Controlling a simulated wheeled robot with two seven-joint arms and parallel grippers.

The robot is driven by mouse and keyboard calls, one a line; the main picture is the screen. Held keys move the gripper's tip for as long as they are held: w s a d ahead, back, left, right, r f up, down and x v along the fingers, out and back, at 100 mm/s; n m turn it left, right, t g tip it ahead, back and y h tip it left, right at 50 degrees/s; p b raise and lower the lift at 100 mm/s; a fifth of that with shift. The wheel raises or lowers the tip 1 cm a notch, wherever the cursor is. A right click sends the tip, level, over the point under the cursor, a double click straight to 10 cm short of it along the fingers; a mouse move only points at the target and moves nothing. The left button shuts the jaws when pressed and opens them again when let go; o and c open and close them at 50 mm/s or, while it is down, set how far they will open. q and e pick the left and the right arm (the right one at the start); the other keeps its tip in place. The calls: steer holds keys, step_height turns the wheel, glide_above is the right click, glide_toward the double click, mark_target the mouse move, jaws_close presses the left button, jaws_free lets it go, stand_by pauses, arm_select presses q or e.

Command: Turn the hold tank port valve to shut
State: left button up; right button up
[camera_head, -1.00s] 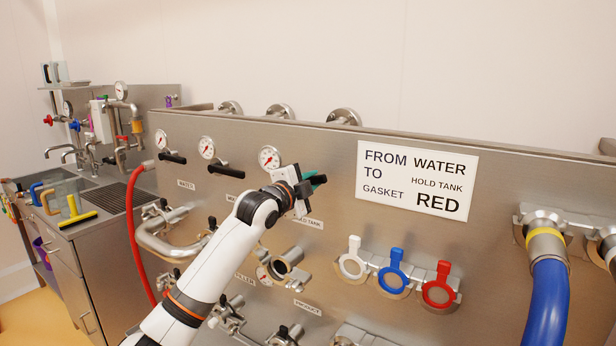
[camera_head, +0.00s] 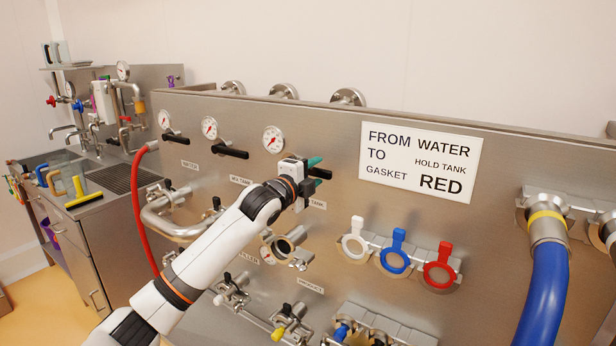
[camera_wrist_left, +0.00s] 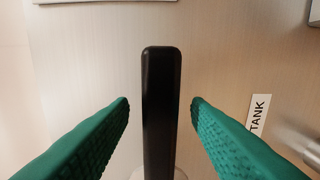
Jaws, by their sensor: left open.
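The hold tank port valve's black handle (camera_head: 320,173) is on the steel panel, beside a label ending in TANK, mostly hidden behind my left gripper in the head view. In the left wrist view the black handle (camera_wrist_left: 161,110) stands upright in the picture between two green fingers. My left gripper (camera_head: 314,168) is open, also seen in the left wrist view (camera_wrist_left: 160,108), with a finger on each side of the handle and a visible gap on both sides. The valve's body is hidden. My right gripper is not in view.
Two similar black-handled valves (camera_head: 230,152) with gauges sit to the left. A sign (camera_head: 420,162) is on the panel to the right, above white, blue and red gaskets (camera_head: 442,272). Pipe fittings (camera_head: 287,246) jut out below my gripper. A blue hose (camera_head: 545,295) hangs at right.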

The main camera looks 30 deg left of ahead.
arm_select(q)
steer(key=s+b, duration=0.1)
steer(key=s, duration=0.7)
steer(key=shift+s+a, duration=0.15)
steer(key=shift+a, duration=0.2)
